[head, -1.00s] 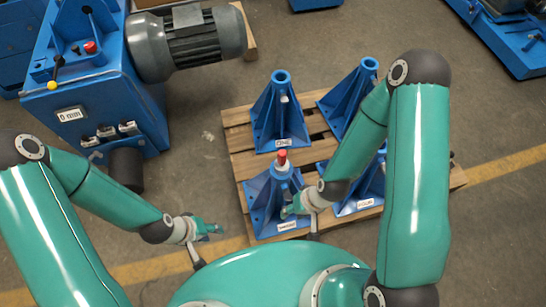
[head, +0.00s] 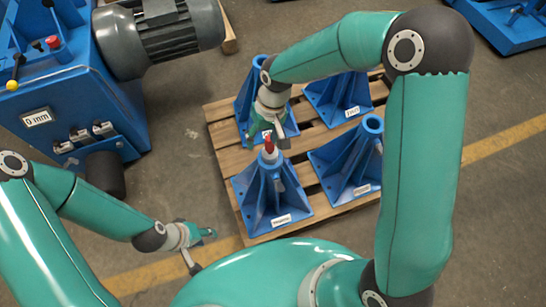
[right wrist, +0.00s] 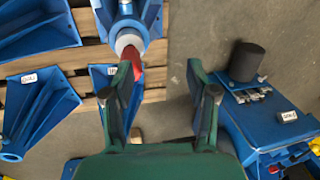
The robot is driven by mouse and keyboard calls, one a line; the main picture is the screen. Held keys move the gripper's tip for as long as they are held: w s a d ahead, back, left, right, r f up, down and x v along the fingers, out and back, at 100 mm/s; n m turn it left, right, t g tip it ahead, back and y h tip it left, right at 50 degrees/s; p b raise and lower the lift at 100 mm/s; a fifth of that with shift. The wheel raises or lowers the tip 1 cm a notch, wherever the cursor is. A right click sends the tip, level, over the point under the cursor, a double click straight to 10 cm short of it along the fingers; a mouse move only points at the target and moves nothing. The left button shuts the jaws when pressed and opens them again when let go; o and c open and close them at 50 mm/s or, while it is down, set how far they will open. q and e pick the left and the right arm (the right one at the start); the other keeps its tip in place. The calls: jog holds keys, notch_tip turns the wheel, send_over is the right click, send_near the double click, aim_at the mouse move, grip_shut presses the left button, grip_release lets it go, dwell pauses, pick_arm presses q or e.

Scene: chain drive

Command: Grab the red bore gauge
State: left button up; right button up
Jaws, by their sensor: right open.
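The red bore gauge (head: 268,142) stands upright on top of the front-left blue stand (head: 271,197), with a white collar below its red part. In the right wrist view the red part (right wrist: 131,58) shows close beside the left finger, which hides some of it. My right gripper (head: 267,130) hangs just above and beside the gauge, pointing down. In the right wrist view my right gripper (right wrist: 158,76) has its fingers wide apart with nothing held. My left gripper (head: 205,235) is well left of the stand, and its fingers are too small to judge.
The wooden pallet (head: 226,158) carries several blue stands with labels. A blue machine (head: 60,110) with a grey motor (head: 165,35) and levers stands at the left. Other blue equipment (head: 505,25) is at the top right. The floor right of the pallet is clear.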

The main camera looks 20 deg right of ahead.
notch_tip(320, 180, up, 10)
jog(key=f+h+b, duration=0.1)
jog(key=h+b, duration=0.1)
jog(key=b, duration=0.1)
send_over(270, 149)
jog(key=f, duration=0.3)
jog(key=f+b, duration=0.1)
jog(key=f, duration=0.2)
jog(key=w+f, duration=0.1)
jog(key=f, duration=0.3)
jog(key=shift+d, duration=0.1)
jog(key=shift+w+d+f+b, duration=0.1)
jog(key=shift+f+b, duration=0.2)
jog(key=shift+f, duration=1.1)
jog(key=shift+w+f+b, duration=0.1)
jog(key=shift+f+b, duration=0.2)
jog(key=shift+f, duration=1.1)
pick_arm(q)
notch_tip(270, 149, down, 6)
jog(key=shift+f, duration=0.25)
pick_arm(e)
grip_shut()
jog(key=shift+w+r, duration=0.1)
